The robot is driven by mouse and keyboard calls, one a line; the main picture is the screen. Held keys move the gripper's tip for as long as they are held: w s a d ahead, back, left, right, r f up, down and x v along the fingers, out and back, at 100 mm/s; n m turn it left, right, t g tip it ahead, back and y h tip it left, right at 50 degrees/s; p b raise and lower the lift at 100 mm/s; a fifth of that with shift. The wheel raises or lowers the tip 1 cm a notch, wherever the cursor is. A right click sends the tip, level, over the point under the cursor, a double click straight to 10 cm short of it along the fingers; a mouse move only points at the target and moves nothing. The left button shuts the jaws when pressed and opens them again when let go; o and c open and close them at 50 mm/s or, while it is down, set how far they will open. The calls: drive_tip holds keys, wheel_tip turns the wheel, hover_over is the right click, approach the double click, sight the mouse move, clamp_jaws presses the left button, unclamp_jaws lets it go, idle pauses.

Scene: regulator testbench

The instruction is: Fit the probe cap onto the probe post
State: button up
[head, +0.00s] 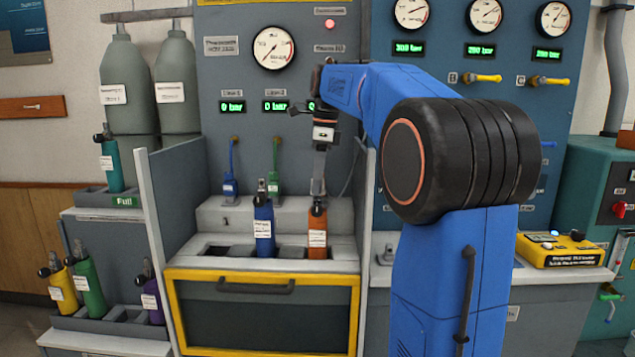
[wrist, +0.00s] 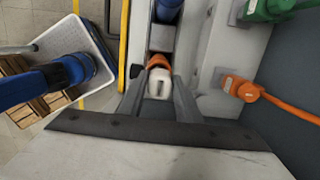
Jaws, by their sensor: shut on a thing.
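No part that I can make out as a probe cap or a probe post shows in either view. My gripper (head: 318,200) points down over the bench and is shut on the pale top of an orange cylinder (head: 317,234). In the wrist view the fingers (wrist: 159,98) flank that pale top, with the orange shoulder (wrist: 158,62) just beyond it. The orange cylinder looks upright at the right slot of the bench; its base is hidden. A blue cylinder (head: 264,230) stands to its left.
Grey side panels (head: 170,200) flank the bench, with a yellow-framed drawer (head: 262,315) below. Blue (head: 230,184) and green (head: 275,180) connectors stand behind the cylinders. An orange connector with a hose (wrist: 242,88) lies right in the wrist view. Several cylinders stand at left.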

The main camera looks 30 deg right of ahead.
drive_tip(key=shift+f, duration=0.3)
drive_tip(key=o, duration=1.2)
